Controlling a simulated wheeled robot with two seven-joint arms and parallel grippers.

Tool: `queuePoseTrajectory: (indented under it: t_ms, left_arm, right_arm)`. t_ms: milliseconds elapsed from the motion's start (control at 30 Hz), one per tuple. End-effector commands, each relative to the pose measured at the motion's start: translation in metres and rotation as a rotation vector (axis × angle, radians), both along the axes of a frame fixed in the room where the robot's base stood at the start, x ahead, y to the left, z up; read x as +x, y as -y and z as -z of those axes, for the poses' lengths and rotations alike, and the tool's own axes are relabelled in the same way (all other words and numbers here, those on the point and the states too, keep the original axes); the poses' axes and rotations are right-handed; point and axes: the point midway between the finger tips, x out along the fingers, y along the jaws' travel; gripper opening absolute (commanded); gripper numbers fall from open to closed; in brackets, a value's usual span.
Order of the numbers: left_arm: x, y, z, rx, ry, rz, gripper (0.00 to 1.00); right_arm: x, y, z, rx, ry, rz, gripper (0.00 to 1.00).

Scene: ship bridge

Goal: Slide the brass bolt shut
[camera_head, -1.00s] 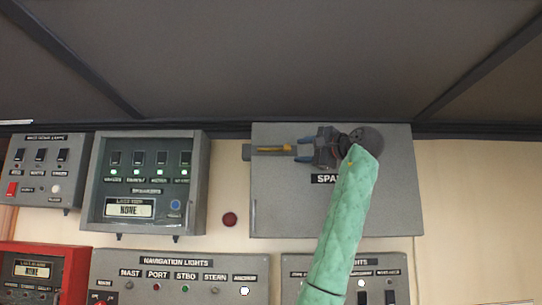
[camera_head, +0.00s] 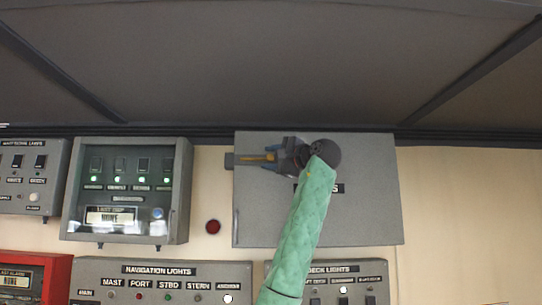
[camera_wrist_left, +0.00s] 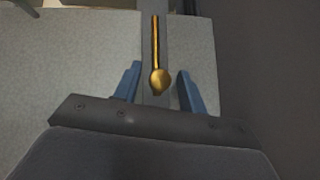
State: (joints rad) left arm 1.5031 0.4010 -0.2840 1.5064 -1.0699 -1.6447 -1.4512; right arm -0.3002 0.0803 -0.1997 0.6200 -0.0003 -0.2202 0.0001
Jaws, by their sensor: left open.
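The brass bolt (camera_head: 256,157) lies level near the top left of the grey spares cabinet (camera_head: 365,215). In the left wrist view the brass bolt (camera_wrist_left: 156,50) is a thin rod ending in a round knob, on a dark grey strip. My left gripper (camera_head: 268,158) comes from the right in the head view, in a green sleeve. Its blue fingers are open, one on each side of the knob, with a gap on both sides. The left gripper also shows in the left wrist view (camera_wrist_left: 159,92). My right gripper is not in view.
The navigation lights panel (camera_head: 160,282) is below. A dark ceiling (camera_head: 270,70) lies close above the cabinet. Bare wall is at the right.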

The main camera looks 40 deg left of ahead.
Motion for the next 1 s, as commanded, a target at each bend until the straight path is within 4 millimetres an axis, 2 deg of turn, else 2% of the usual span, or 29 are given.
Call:
queuePoseTrajectory:
  t_ms: [167,267,400,667,1000]
  left_arm:
    - [0.000,0.000,0.000,0.000,0.000,0.000,0.41]
    - [0.000,0.000,0.000,0.000,0.000,0.000,0.26]
    - [0.000,0.000,0.000,0.000,0.000,0.000,0.00]
    - [-0.002,-0.003,0.002,-0.001,0.001,0.000,0.00]
    - [-0.029,-0.035,0.004,-0.001,0.001,0.000,0.00]
  right_arm:
    - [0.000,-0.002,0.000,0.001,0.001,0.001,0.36]
    - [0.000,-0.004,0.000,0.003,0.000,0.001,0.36]
    - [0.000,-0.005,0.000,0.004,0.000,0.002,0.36]
    - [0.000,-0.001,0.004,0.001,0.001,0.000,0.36]
    - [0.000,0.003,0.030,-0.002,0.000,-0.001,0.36]
